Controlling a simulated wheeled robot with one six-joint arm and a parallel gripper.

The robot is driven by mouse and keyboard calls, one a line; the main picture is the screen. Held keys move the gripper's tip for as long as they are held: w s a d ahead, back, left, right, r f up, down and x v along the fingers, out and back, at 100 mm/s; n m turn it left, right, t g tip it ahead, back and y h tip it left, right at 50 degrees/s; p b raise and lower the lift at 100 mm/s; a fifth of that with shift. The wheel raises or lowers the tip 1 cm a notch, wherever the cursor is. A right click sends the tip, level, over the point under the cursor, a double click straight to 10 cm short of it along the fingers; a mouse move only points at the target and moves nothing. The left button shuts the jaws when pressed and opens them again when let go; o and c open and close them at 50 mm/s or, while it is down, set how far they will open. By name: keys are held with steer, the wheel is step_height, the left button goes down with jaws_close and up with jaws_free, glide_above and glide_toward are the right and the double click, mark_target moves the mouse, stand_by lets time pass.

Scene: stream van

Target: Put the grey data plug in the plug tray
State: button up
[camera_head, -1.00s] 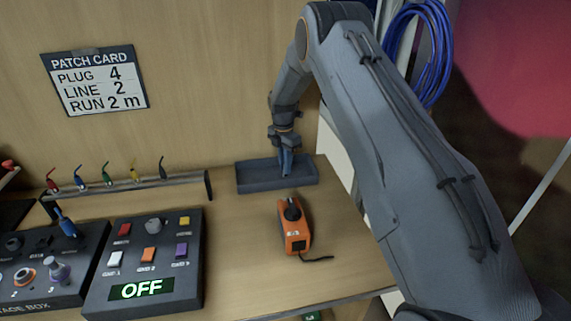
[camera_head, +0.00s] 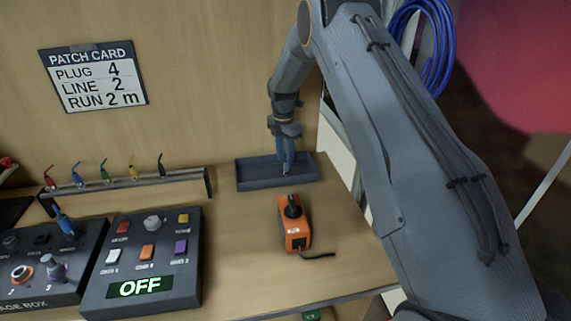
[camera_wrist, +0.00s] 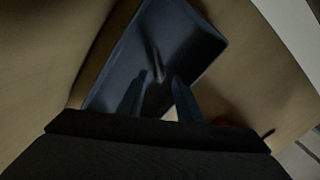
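The plug tray (camera_head: 252,184) is a dark blue-grey open box at the back of the bench, against the wood wall. My gripper (camera_head: 285,160) is above it, pointing down, with its two blue fingers apart. The grey data plug (camera_head: 286,170) shows as a small grey piece at the fingertips, low inside the tray. In the wrist view the tray (camera_wrist: 205,42) lies below my open fingers (camera_wrist: 160,85). The slim dark plug (camera_wrist: 157,62) is between and beyond them, not visibly gripped. The view is dark and blurred, so its exact contact with the floor is unclear.
An orange device (camera_head: 295,228) with a black knob and cable stands in front of the tray. A rack (camera_head: 130,187) of several coloured plugs is to the left. A button panel (camera_head: 145,262) reading OFF and a stage box (camera_head: 50,265) stand front left.

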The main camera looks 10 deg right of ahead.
step_height(320, 180, up, 9)
steer(key=b, duration=0.3)
steer(key=s+m, duration=1.2)
steer(key=s, duration=0.7)
steer(key=s+d+f+m+t, duration=0.1)
steer(key=s+m, duration=1)
steer(key=s, duration=0.9)
steer(key=shift+d+m+y, duration=0.3)
steer(key=shift+m, duration=0.1)
